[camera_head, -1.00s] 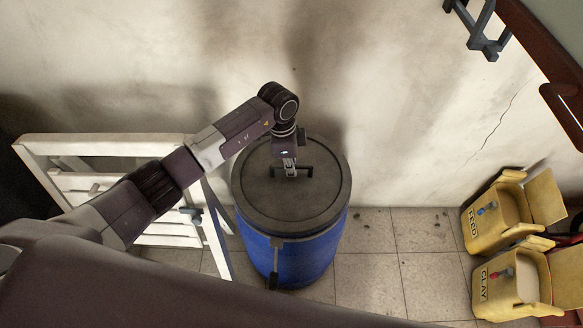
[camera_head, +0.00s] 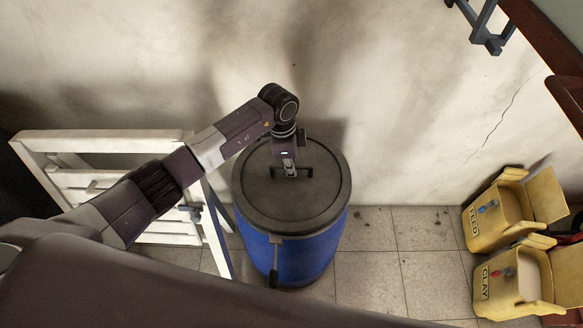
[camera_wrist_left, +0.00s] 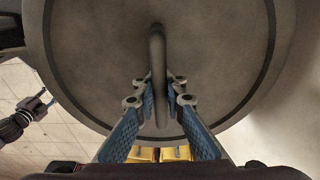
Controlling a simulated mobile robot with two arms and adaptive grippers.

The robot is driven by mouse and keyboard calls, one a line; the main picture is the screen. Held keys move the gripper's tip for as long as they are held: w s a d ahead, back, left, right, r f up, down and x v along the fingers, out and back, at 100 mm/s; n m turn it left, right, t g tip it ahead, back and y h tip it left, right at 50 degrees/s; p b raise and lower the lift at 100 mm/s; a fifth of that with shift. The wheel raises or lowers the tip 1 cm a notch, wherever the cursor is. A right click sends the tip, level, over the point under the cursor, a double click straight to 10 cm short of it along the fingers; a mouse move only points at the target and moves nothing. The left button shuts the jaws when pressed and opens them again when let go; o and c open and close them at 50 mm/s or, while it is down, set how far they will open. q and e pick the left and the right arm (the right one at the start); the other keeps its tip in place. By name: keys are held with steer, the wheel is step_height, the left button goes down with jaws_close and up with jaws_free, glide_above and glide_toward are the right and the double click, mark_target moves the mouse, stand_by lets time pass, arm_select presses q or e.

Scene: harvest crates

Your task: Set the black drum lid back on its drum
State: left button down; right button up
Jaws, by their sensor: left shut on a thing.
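The black drum lid (camera_head: 312,200) is round, with a bar handle (camera_head: 306,172) on top. In the head view it covers the top of the blue drum (camera_head: 306,258), roughly level and lined up with it. I cannot tell whether it is fully seated. My left gripper (camera_head: 290,173) reaches down from above and is shut on the lid's handle. In the left wrist view my left gripper (camera_wrist_left: 160,101) has its blue fingers on both sides of the handle (camera_wrist_left: 158,60), with the lid (camera_wrist_left: 95,60) behind.
A white slatted wooden frame (camera_head: 100,146) stands left of the drum. Yellow bins marked FEED (camera_head: 481,222) and CLAY (camera_head: 493,287) stand at the right. A wall (camera_head: 400,100) is behind the drum. Tiled floor (camera_head: 375,270) is clear between drum and bins.

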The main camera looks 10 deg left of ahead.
arm_select(q)
steer(key=shift+f, duration=0.15)
steer(key=c, duration=1.9)
jaws_free()
steer(key=shift+s, duration=0.1)
steer(key=r, duration=0.8)
steer(key=a+r, duration=0.1)
steer(key=r, duration=0.3)
steer(key=shift+a, duration=0.1)
